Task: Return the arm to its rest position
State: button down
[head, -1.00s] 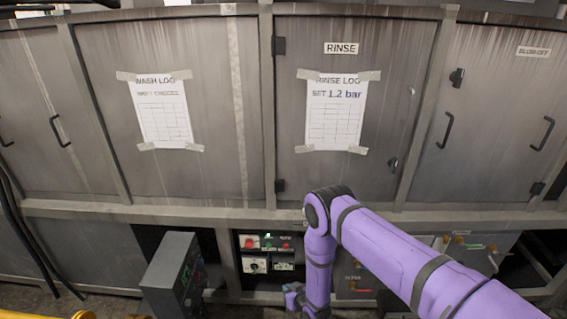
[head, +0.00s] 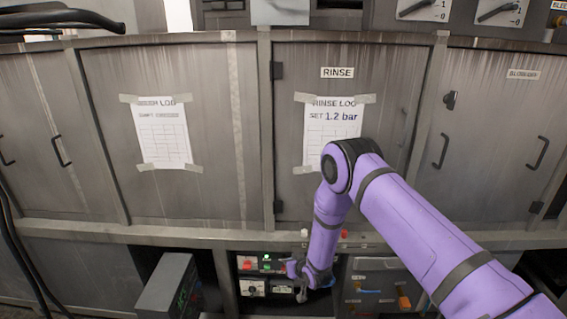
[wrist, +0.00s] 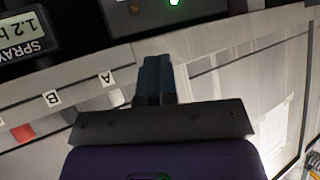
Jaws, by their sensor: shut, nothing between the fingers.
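My gripper (head: 302,288) hangs at the end of my bent purple arm in the head view, low in front of the control panel (head: 255,289). It is small and partly hidden by my own wrist there. In the wrist view my gripper (wrist: 154,66) shows its two dark blue fingers side by side, shut with nothing between them. Whether the fingers touch the panel cannot be told. My elbow is raised in front of the rinse door (head: 300,185), next to the taped rinse log (head: 320,150).
A grey box (head: 170,287) stands left of the control panel. A lower panel with a blue and an orange handle (head: 404,302) lies to the right. The wrist view shows a spray display (wrist: 30,28) and a red patch (wrist: 23,132) beside label B.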

jog(key=w+d+r+m+h, duration=0.1)
jog(key=w+d+r, duration=0.15)
jog(key=r, duration=0.95)
jog(key=w+d+r+h, duration=0.1)
jog(key=d+r, duration=0.3)
jog(key=r, duration=0.9)
jog(key=s+d+r+m+g+h, duration=0.1)
jog(key=s+d+r, duration=0.35)
jog(key=r, duration=0.55)
jog(key=s+d+r+h, duration=0.1)
jog(key=s+d+r, duration=0.3)
jog(key=r, duration=0.5)
jog(key=s+d+r+m+g+h, duration=0.1)
jog(key=s+d+r, duration=0.3)
jog(key=s+r, duration=0.3)
jog(key=s+d+r+g, duration=0.1)
jog(key=s+d+r, duration=0.35)
jog(key=s, duration=0.45)
jog(key=s+d+r, duration=0.1)
jog(key=s+d, duration=0.1)
jog(key=s, duration=0.8)
jog(key=s+d+r+m+g, duration=0.1)
jog(key=s+d+r, duration=0.1)
jog(key=s, duration=0.9)
jog(key=shift+s+r+h, duration=0.15)
jog(key=shift+s+h, duration=0.15)
